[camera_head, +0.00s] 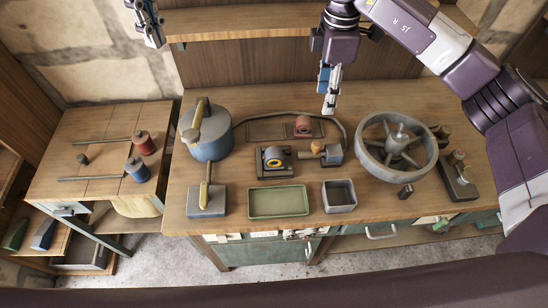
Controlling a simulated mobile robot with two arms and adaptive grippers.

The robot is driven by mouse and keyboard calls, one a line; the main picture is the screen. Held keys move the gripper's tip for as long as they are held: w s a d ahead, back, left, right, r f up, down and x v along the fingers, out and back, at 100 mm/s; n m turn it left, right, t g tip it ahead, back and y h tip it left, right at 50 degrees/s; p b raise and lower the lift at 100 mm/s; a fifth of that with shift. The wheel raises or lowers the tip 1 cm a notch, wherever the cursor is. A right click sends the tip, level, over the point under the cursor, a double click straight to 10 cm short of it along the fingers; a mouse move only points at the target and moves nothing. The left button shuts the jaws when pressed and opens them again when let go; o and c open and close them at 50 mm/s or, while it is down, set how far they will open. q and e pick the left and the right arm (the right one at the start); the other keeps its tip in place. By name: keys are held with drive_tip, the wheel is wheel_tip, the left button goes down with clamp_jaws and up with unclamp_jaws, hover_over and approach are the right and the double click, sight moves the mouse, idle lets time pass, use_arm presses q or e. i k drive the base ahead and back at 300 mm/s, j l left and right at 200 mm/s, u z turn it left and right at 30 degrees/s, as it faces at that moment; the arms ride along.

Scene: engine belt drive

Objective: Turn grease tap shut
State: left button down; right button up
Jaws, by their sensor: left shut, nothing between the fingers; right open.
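A small blue-grey fitting with a wooden knob (317,148) sits mid-bench at the end of a dark hose (290,113); it looks like the grease tap, but its setting is too small to tell. The hose runs from a blue-grey pot (212,147) with a wooden-handled lever on top. My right gripper (329,104) is open and empty, pointing down above the back of the bench, behind the fitting and apart from it. My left gripper (155,36) is shut and empty at the top left, far from the fitting.
A large spoked wheel (426,145) stands right of the fitting. A green tray (278,215) and grey box (339,208) lie in front. A lower side table (110,115) holds spools.

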sight(204, 198)
drive_tip(key=k, duration=1.5)
